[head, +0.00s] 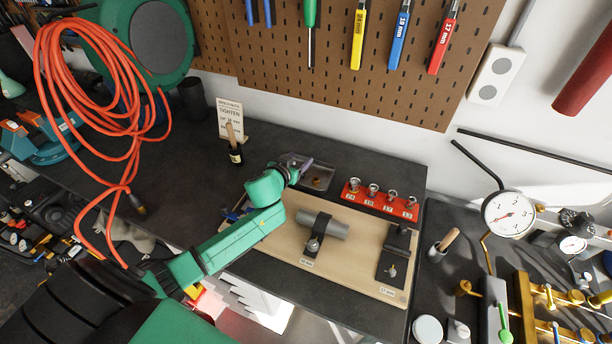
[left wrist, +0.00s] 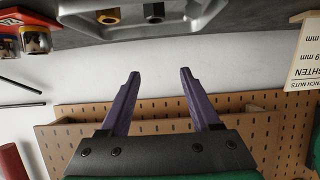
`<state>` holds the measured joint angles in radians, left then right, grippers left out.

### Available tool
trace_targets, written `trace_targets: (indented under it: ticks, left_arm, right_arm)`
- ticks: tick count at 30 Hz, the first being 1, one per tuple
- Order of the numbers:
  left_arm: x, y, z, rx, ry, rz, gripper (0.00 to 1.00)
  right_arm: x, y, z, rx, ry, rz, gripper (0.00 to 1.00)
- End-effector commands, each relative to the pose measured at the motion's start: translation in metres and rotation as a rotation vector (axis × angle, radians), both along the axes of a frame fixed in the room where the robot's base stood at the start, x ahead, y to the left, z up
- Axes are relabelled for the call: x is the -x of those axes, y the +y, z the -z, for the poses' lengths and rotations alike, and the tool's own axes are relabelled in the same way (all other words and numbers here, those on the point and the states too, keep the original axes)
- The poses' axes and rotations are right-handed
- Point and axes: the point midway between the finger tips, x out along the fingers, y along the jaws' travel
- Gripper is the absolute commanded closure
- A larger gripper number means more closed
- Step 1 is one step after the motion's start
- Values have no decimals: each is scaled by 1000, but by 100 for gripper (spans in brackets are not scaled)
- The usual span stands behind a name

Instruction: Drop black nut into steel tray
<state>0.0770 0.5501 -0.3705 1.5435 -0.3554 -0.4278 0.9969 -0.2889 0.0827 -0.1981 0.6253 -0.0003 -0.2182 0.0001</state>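The steel tray (head: 325,186) sits at the back of the dark bench, behind the wooden board. It also shows at the top of the left wrist view (left wrist: 215,12), with a black nut (left wrist: 153,12) and a brass-coloured nut (left wrist: 108,16) in it. In the head view my gripper and the small size make the black nut hard to pick out. My left gripper (head: 298,160) is above the tray's left back part. In the left wrist view its purple fingers (left wrist: 159,72) are spread apart with nothing between them. My right gripper is not in view.
A red rack (head: 380,198) with several sockets stands right of the tray. The wooden board (head: 340,262) in front carries a clamped grey cylinder (head: 322,223) and a black bracket (head: 394,255).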

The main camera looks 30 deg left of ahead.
Motion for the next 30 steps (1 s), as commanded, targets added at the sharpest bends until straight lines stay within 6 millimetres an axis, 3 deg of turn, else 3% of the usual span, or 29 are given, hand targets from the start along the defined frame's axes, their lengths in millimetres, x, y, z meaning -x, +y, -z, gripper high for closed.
trace_targets:
  ticks: [6,13,24,30]
  left_arm:
    - [0,0,0,0,0,0,36]
    - [14,0,-3,-1,1,-1,36]
    - [99,-6,-35,1,4,1,36]
    - [130,-8,-51,1,2,1,36]
  right_arm:
    - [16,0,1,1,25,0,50]
    - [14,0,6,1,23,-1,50]
    - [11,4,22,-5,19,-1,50]
    - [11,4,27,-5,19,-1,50]
